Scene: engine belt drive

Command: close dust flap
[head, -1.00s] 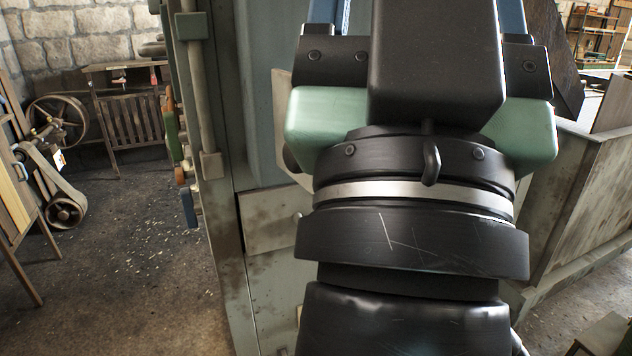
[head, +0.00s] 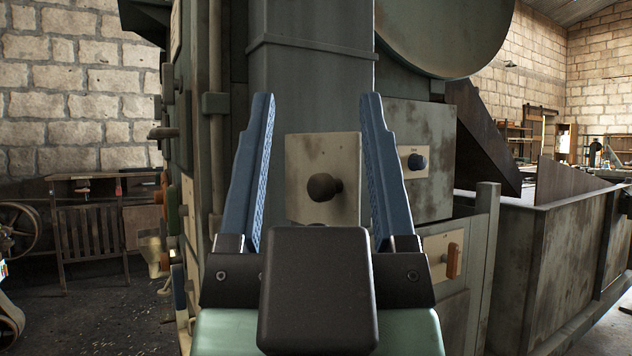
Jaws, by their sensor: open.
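A pale, stained plate with a dark round knob (head: 322,187), which looks like the dust flap (head: 342,155), is on the front of the grey-green machine, below its upright duct. It looks slightly angled to the machine front; I cannot tell how far it stands open. My gripper (head: 316,98) is open and empty. Its two blue fingers point up and away, and in the picture the plate and knob show between them. I cannot tell the gap in depth, and no contact shows. My gripper's dark body hides what lies below the plate.
Lower right is a panel with an orange handle (head: 453,261). Several levers line the machine's left edge. A large metal bin (head: 560,235) stands at right. Open floor shows at left.

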